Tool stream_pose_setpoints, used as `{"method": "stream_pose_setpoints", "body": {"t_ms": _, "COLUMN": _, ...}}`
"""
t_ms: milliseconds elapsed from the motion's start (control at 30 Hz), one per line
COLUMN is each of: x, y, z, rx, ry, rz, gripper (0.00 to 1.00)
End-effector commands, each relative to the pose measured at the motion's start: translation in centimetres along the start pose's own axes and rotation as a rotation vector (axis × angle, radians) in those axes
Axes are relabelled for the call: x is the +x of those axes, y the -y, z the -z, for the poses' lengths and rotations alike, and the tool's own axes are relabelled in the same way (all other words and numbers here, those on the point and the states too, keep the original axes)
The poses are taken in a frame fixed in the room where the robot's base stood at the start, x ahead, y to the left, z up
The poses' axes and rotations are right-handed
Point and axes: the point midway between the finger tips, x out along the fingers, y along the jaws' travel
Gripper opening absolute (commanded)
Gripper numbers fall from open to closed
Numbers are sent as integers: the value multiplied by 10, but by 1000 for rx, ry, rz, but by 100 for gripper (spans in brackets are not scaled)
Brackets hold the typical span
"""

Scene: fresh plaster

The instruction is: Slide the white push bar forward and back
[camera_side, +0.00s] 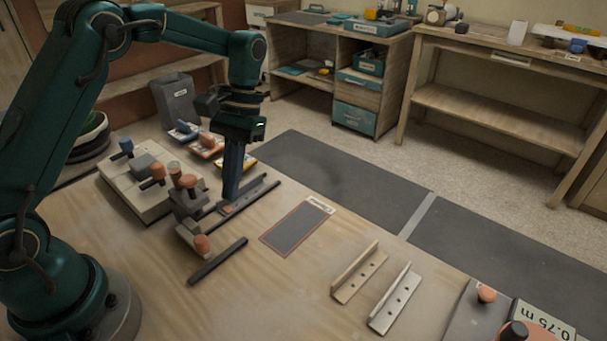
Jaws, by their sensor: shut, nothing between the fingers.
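My gripper (229,198) points straight down with its dark fingers shut and empty. Its tips are low over the near end of a dark rail assembly (258,193), close to a small reddish piece (226,210); I cannot tell whether they touch it. A pale block (188,237) with an orange knob (202,243) sits just left of and nearer than the fingertips. It may be the white push bar, but I cannot be sure. A separate dark bar (218,262) lies to the right of this block.
A pale block with several knobs (140,185) stands left of the gripper. A red-edged dark pad (296,229) lies to the right. Two angled strips (358,273) (393,300) lie farther right. Small orange and yellow items (206,145) sit behind. The table's middle front is clear.

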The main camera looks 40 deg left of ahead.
Motion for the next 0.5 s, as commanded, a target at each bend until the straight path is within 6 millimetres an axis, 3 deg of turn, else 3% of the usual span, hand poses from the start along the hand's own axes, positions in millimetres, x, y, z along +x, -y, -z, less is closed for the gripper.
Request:
{"method": "stream_pose_setpoints", "body": {"t_ms": 233, "x": 40, "y": 0, "z": -2, "rx": 1, "ry": 6, "rz": 1, "gripper": 0}}
{"method": "stream_pose_setpoints", "body": {"t_ms": 500, "x": 47, "y": 0, "z": -25, "rx": 1, "ry": -2, "rz": -1, "gripper": 0}}
